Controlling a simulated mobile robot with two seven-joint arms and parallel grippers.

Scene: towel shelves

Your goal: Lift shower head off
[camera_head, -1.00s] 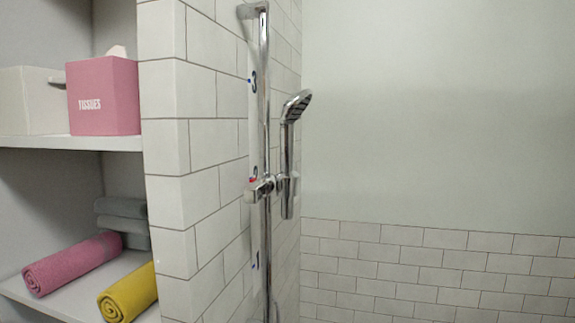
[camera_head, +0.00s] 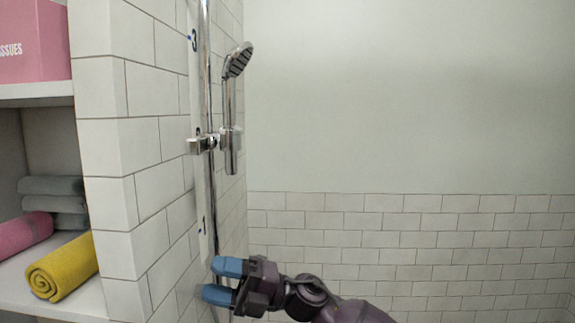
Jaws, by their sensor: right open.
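The chrome shower head (camera_head: 238,60) sits upright in its holder (camera_head: 214,141) on a vertical chrome rail (camera_head: 205,75) along the tiled wall. Its handle (camera_head: 231,150) passes down through the holder. My right gripper (camera_head: 216,282) has blue fingertips pointing left, with a gap between them. It is open and empty, below the holder and in front of the rail's lower part, apart from the shower head. My left gripper is not in view.
A shelf unit (camera_head: 35,95) at the left holds a pink tissue box (camera_head: 35,42), a rolled yellow towel (camera_head: 62,267), a pink towel (camera_head: 22,236) and folded grey towels (camera_head: 55,190). The tiled wall edge (camera_head: 108,190) stands between shelf and rail. The space right of the shower head is clear.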

